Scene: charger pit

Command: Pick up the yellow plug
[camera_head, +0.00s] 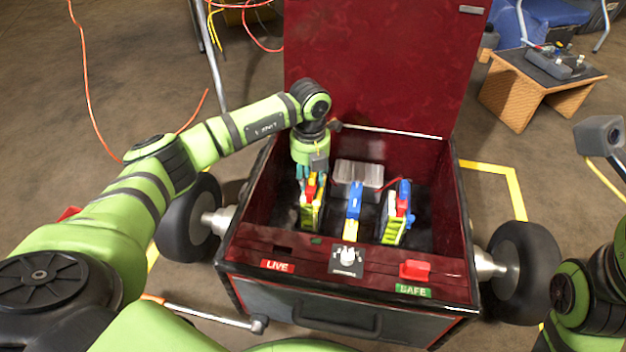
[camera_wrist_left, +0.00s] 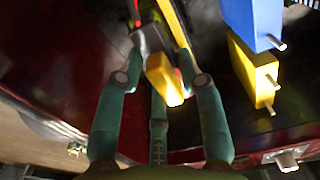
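A yellow plug (camera_wrist_left: 163,78) sits between the fingers of my left gripper (camera_wrist_left: 152,40) in the left wrist view, with a grey piece behind it. Dark gaps show between the plug and the side fingers, so the gripper looks open around it. In the head view my left gripper (camera_head: 310,178) points down into the red box at the left block (camera_head: 313,208), which carries red and yellow pieces. The fingers partly hide its top. A second yellow piece with a metal pin (camera_wrist_left: 255,75) lies to the right, beside a blue one (camera_wrist_left: 255,22). My right gripper is out of view.
The red wheeled box (camera_head: 258,195) has high walls and a raised lid (camera_head: 380,60). Inside are a middle blue piece (camera_head: 354,197), a right block (camera_head: 396,215) and a grey unit (camera_head: 358,175). A red button (camera_head: 415,269) and a switch (camera_head: 346,258) sit on the front ledge.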

